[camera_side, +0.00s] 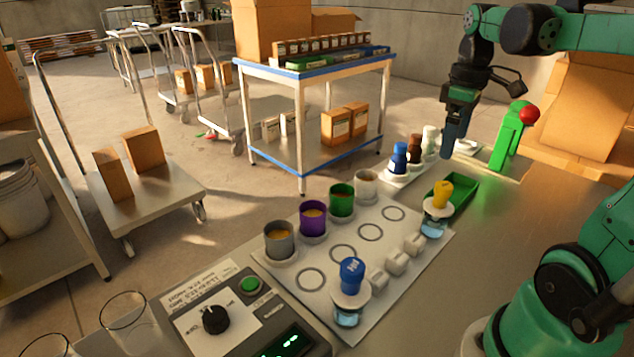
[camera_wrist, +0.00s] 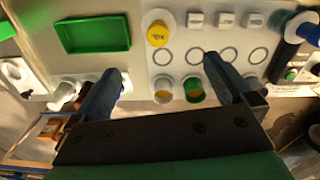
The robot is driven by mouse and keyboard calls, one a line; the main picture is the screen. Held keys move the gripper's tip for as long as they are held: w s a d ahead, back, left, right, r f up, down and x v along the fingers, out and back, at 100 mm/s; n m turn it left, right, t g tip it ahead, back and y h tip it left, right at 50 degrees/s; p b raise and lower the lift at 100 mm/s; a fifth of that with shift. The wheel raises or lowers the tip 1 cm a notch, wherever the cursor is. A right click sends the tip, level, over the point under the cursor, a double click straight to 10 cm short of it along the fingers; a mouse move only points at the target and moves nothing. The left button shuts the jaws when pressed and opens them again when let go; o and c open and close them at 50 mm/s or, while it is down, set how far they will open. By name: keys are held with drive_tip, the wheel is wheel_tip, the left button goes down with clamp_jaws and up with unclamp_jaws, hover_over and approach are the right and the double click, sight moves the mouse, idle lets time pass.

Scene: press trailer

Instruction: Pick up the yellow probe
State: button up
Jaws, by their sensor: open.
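The yellow probe (camera_side: 442,194) stands upright on a white round holder at the right corner of the white board, beside the green tray. In the wrist view the yellow probe (camera_wrist: 158,34) shows from above, beyond my fingertips and roughly midway between them. My gripper (camera_side: 455,145) hangs in the air beyond the probe, near the row of coloured probes. In the wrist view my gripper (camera_wrist: 165,75) has its two blue fingers wide apart, with nothing held between them.
A green tray (camera_side: 466,190) lies beside the probe. A blue probe (camera_side: 352,272) stands at the board's near corner. Several cups, including a purple cup (camera_side: 313,218), line the board's left edge. A green press with red knob (camera_side: 513,135) stands right of my gripper.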

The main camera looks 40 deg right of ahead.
sight(440, 203)
drive_tip(key=f, duration=1.4)
drive_tip(key=shift+s+d, duration=0.1)
drive_tip(key=shift+d, duration=0.1)
drive_tip(key=shift+c, duration=0.2)
drive_tip(key=c, duration=1.2)
